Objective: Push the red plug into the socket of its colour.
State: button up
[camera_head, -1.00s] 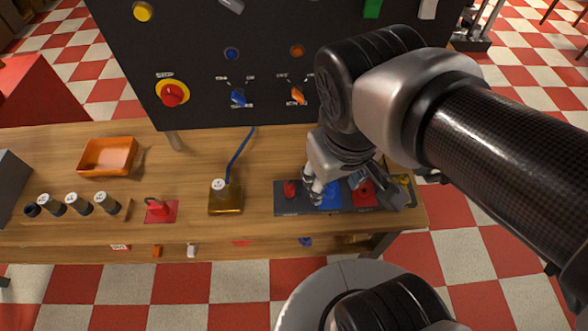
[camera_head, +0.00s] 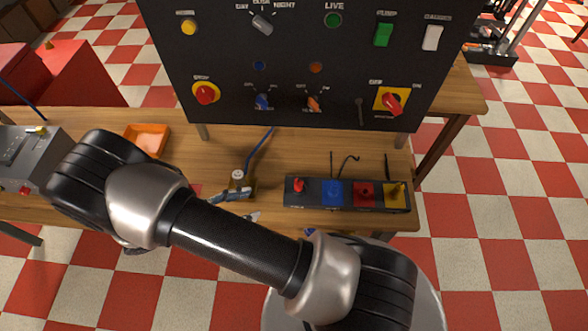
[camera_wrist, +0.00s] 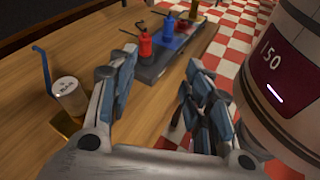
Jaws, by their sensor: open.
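A dark strip (camera_head: 313,200) on the table bears a red upright piece (camera_head: 298,185) at its left end, which looks like the red plug. To its right are a blue block (camera_head: 332,193), a red block (camera_head: 364,195) and a yellow block (camera_head: 395,195). The red piece also shows in the wrist view (camera_wrist: 144,42), standing upright. Socket openings are too small to tell. My gripper (camera_head: 240,206) is open and empty, left of the strip, near a can on an amber base. In the wrist view my gripper (camera_wrist: 163,75) has its fingers spread, apart from the strip.
The pale-topped can (camera_wrist: 68,95) stands close to my left finger, with a blue cable behind it. A black switch panel (camera_head: 290,85) rises behind the table. An orange tray (camera_head: 147,139) lies at the left. My arm hides the table's front left.

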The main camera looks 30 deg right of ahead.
notch_tip(320, 180, down, 6)
jog(key=s+n+t+h+p, duration=0.2)
jog(key=n+t+h, duration=0.1)
jog(key=n+t, duration=0.15)
send_near(295, 187)
jog(key=shift+n, duration=0.25)
jog(key=d, duration=0.5)
jog(key=shift+w+d+f, duration=0.1)
jog(key=shift+w+d, duration=0.1)
jog(key=shift+w, duration=0.15)
jog(key=d, duration=0.2)
jog(key=w+d, duration=0.1)
jog(key=d, duration=0.2)
jog(key=shift+w+d+r, duration=0.1)
jog(key=shift+d+r, duration=0.1)
jog(key=shift+d, duration=0.05)
jog(key=shift+c, duration=0.3)
grip_shut()
